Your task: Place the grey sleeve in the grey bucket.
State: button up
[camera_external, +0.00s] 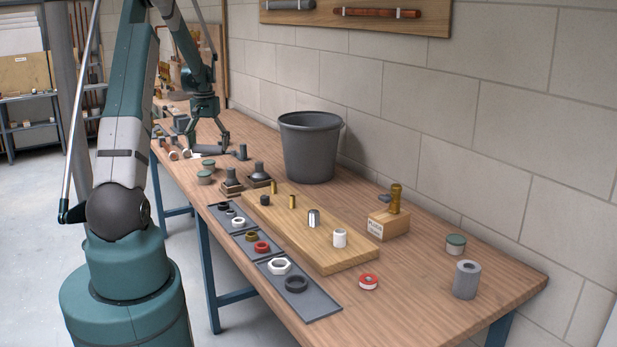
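The grey bucket (310,150) stands upright on the bench against the wall; its inside bottom is hidden. A thick grey sleeve-like cylinder (466,281) with a hole in its top stands upright at the near right of the bench. My gripper (209,146) is at the far left of the bench, left of the bucket and far from this cylinder.
A wooden board (320,242) with several brass, metal and white fittings lies mid-bench. Grey mats (318,302) with rings lie in front of it. A wooden block (388,224) with a brass fitting, a lidded tin (455,245) and a red-white roll (368,282) stand to the right.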

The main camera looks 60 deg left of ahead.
notch_tip(320, 180, up, 19)
jog(key=w+d+m, duration=0.3)
jog(key=w+d, duration=0.3)
jog(key=w, duration=0.7)
jog(key=w+d+m+p, duration=0.1)
jog(key=w+d+m, duration=0.2)
jog(key=w+d, duration=0.65)
jog(key=w+d+m, duration=0.3)
jog(key=w+d, duration=0.1)
jog(key=w, duration=1.2)
notch_tip(320, 180, down, 11)
jog(key=shift+s+a+f, duration=0.15)
jog(key=shift+s+a, duration=0.05)
jog(key=shift+s, duration=0.05)
jog(key=shift+f, duration=0.1)
notch_tip(320, 180, down, 13)
jog(key=shift+f, duration=0.15)
jog(key=shift+f, duration=2.25)
